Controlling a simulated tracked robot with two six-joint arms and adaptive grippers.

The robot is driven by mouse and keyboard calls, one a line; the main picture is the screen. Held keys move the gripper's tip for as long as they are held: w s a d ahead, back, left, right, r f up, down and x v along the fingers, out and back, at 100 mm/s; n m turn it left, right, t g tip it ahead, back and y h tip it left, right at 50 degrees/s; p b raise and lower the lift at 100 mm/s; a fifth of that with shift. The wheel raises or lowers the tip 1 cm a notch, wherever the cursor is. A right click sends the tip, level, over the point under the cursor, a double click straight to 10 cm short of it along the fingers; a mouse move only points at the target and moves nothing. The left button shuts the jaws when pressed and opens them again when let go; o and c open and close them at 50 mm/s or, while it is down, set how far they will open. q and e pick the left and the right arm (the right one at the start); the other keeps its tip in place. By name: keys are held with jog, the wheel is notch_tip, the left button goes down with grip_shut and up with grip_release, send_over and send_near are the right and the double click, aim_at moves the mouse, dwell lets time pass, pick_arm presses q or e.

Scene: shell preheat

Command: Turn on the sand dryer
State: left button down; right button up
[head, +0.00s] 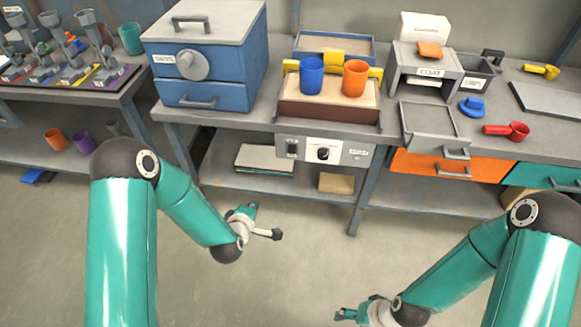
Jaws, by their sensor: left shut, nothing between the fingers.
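A grey control panel (322,150) hangs on the bench's front edge, below a brown, sand-coloured tray (330,111). It carries a small dark switch (292,148), a black knob on a white plate (323,153) and a small label at right. I take this unit to be the sand dryer; its label is too small to read. My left gripper (265,221) is shut and empty, below and left of the panel, apart from it, over the floor. My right gripper (347,314) is low at the bottom edge, far from the panel; its fingers are unclear.
A blue cup (312,76) and an orange cup (355,78) stand at the tray. A blue box with a dial (205,66) is left of it; a grey tray (428,121) and red scoop (508,131) are right. A lower shelf lies below the panel. The floor in front is clear.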

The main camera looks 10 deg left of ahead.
aim_at(291, 153)
pick_arm(q)
jog(key=w+d+f+n+t+b, duration=0.2)
jog(key=w+d+t+b, duration=0.3)
jog(key=b, duration=0.9)
jog(key=w+d, duration=0.2)
jog(key=w, duration=0.2)
jog(key=shift+w+t+b, duration=0.3)
jog(key=shift+b, duration=0.05)
pick_arm(e)
notch_tip(291, 153, down, 17)
pick_arm(q)
jog(key=shift+w, duration=0.15)
pick_arm(e)
jog(key=shift+r, duration=0.1)
pick_arm(q)
jog(key=w, duration=0.4)
jog(key=w+f, duration=0.1)
jog(key=w, duration=0.4)
jog(key=w+b, duration=0.1)
jog(key=w, duration=0.3)
jog(key=shift+w+f, duration=0.3)
jog(key=shift+f, duration=0.05)
pick_arm(e)
jog(key=shift+f, duration=0.45)
